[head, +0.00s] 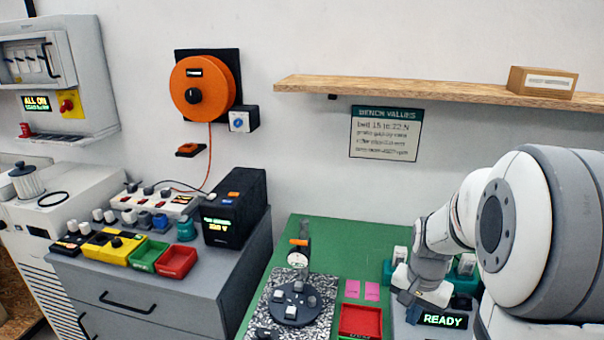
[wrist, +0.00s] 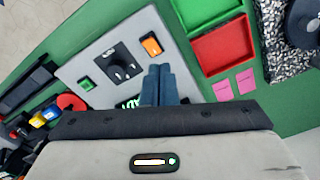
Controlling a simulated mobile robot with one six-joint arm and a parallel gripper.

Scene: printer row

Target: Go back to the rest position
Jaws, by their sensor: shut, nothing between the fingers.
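My gripper (head: 408,300) is at the right of the head view, low over the grey panel with the lit READY display (head: 443,320). In the wrist view the two blue-grey fingers of my gripper (wrist: 160,72) are together, with nothing between them. They point at the grey panel (wrist: 82,65), which carries a black square fitting (wrist: 118,66), a green button (wrist: 86,84) and an orange button (wrist: 151,45). The fingers partly hide the panel's green display. I cannot tell whether the fingertips touch the panel.
A red tray (head: 360,320) and pink notes (head: 372,291) lie on the green bench top (head: 335,252). A speckled mat bears a dark round plate (head: 292,308). A wooden shelf (head: 430,90) overhangs the bench.

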